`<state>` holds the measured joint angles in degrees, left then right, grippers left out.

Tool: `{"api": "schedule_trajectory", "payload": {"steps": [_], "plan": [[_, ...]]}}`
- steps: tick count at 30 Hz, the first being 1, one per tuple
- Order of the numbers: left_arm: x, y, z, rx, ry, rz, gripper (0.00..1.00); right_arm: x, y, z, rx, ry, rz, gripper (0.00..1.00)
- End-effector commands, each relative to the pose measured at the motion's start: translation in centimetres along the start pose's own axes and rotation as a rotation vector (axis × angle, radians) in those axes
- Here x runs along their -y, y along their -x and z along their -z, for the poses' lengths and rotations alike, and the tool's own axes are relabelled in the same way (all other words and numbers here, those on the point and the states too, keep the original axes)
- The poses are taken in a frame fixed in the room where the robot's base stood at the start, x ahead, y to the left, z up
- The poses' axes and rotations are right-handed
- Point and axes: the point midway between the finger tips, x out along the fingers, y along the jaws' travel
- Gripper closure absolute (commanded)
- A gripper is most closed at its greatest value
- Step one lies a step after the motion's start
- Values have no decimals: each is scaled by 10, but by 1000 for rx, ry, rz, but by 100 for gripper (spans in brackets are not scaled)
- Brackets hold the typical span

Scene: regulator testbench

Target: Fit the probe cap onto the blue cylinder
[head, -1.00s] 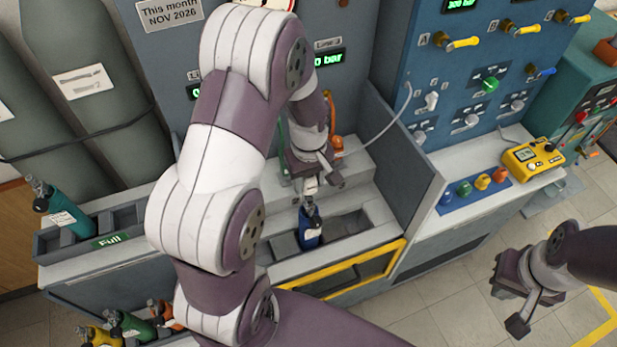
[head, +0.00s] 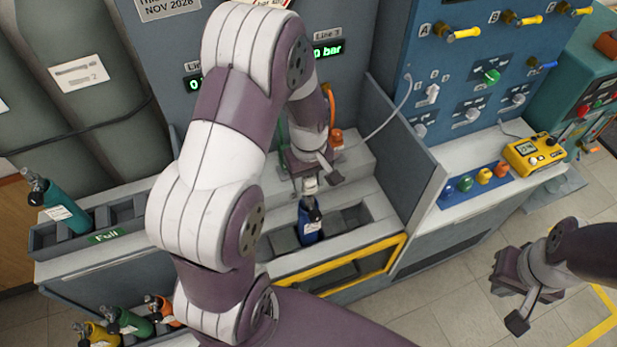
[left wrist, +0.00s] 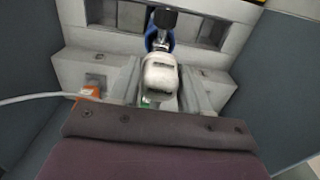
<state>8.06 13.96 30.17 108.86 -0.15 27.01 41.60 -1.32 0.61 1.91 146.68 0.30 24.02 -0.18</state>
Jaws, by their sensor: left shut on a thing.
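The blue cylinder (head: 311,232) stands in a slot of the bench tray, with a dark valve on top. My left gripper (head: 310,180) is above it, shut on the whitish probe cap (head: 310,186). In the left wrist view the probe cap (left wrist: 160,76) sits between the fingers (left wrist: 160,100), in line with the valve of the blue cylinder (left wrist: 153,42). The cap is close to the valve; I cannot tell whether they touch. My right gripper (head: 512,292) hangs empty over the floor at the right, with its fingers apart.
The tray has grey side walls (head: 400,165) and a yellow-framed front (head: 340,270). A pale hose (head: 385,125) curves near the gripper. Coloured caps (head: 465,186) and a yellow meter (head: 533,152) are on the right ledge. Other cylinders (head: 65,205) stand at the left.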

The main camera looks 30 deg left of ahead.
Motion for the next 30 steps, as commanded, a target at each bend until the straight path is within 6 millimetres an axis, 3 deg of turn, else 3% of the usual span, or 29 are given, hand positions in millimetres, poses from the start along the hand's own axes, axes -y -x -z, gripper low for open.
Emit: {"api": "schedule_trajectory", "payload": {"steps": [30], "plan": [[0,-9,1,0,0,0,85,0,-3,0,0,0,0,100]]}}
